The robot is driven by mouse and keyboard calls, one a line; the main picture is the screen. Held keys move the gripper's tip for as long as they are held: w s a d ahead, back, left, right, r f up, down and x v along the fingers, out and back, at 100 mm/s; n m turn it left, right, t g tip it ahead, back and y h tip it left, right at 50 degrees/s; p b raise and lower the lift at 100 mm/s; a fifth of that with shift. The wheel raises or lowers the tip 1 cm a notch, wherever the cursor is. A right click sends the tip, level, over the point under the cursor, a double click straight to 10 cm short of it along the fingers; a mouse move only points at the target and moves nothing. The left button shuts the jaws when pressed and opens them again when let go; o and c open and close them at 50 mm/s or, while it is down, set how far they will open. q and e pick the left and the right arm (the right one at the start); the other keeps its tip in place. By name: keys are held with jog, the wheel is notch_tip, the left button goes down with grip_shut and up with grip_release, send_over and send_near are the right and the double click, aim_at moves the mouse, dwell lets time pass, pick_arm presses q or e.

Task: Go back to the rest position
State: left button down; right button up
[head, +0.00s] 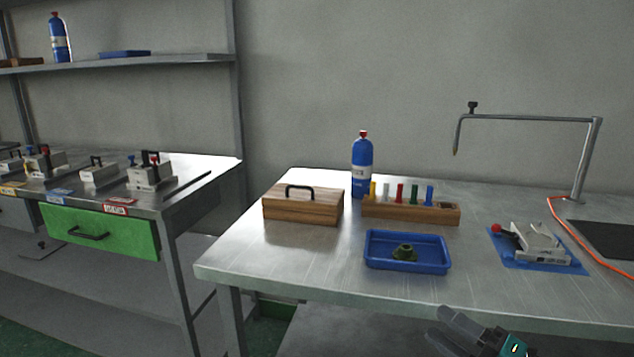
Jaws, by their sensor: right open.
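My right gripper (439,325) shows at the bottom edge of the head view, in front of the metal table's front edge. Its jaws are open and nothing is seen between them. It is apart from everything on the table. My left gripper is not in view. A blue tray (375,262) lies on the table (300,255) above the gripper in the picture, with a small dark green piece (404,252) in it.
On the table are a wooden box (303,210) with a black handle, a blue bottle (362,168), a wooden rack (400,211) with coloured sticks, and a metal mould (537,243) on a blue mat. A bent pipe (530,118) stands at right. A bench with a green drawer (100,232) is left.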

jog(key=s+a+f+m+g+h+b, duration=0.2)
jog(key=s+a+f+m+h, duration=0.25)
jog(key=s+f+m, duration=0.45)
jog(key=s+a+f+m+g+h+b, duration=0.2)
jog(key=s+a+f+m+h, duration=0.3)
jog(key=f+m, duration=0.8)
pick_arm(q)
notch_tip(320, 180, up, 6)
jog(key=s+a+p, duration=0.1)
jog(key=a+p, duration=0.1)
jog(key=p, duration=1.1)
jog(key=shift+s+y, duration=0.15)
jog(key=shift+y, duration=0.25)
pick_arm(e)
jog(key=s+d+r+m+h, duration=0.1)
jog(key=s+d+r, duration=0.2)
jog(key=r, duration=0.6)
jog(key=shift+s+r, duration=0.2)
jog(key=shift+r, duration=0.1)
